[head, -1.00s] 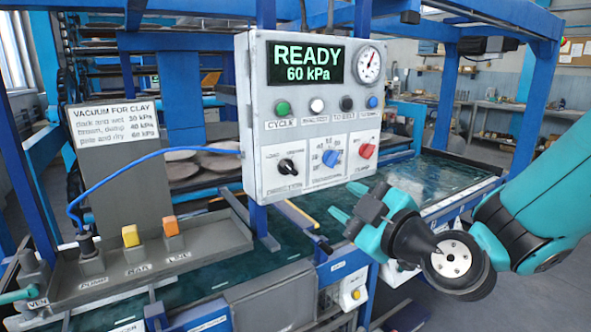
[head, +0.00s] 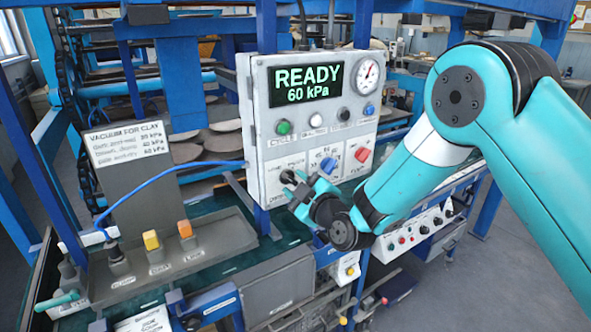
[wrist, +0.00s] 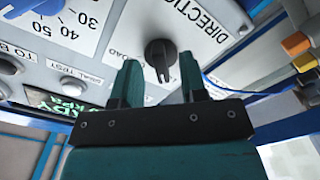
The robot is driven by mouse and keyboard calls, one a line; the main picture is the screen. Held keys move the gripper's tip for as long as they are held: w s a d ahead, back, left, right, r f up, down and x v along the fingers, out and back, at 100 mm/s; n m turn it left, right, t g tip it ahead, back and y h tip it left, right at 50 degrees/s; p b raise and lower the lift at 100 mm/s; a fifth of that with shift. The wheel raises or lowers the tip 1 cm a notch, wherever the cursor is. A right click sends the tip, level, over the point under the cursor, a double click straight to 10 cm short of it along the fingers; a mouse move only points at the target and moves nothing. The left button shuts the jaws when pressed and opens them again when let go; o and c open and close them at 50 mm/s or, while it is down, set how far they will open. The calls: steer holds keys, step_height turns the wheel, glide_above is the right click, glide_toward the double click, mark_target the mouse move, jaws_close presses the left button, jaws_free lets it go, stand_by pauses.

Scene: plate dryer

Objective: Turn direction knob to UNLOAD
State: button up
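The direction knob (wrist: 160,58) is a black rotary knob on the white panel marked DIRECTION in the wrist view. My gripper (wrist: 160,75) is open, with one teal finger on each side of the knob. The fingertips are close to the panel; I cannot tell whether they touch the knob. The left finger partly covers a label ending in "OAD". The knob's narrow end points down toward my gripper in this view.
A blue dial (head: 328,165) and a red knob (head: 362,154) sit right of the direction knob, with several buttons above. The display (head: 306,83) reads READY 60 kPa.

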steer(key=shift+w+a, duration=0.35)
steer(key=shift+w, duration=0.1)
jaws_close()
steer(key=shift+f+m, duration=0.1)
steer(key=shift+m, duration=0.3)
steer(key=shift+s+a+m+b, duration=0.15)
steer(key=shift+m+b, duration=2.45)
steer(key=shift+m, duration=1.65)
steer(key=shift+s+a+m+b, duration=0.15)
steer(key=shift+m+b, duration=2.4)
steer(key=shift+m, duration=1.7)
steer(key=shift+w, duration=0.1)
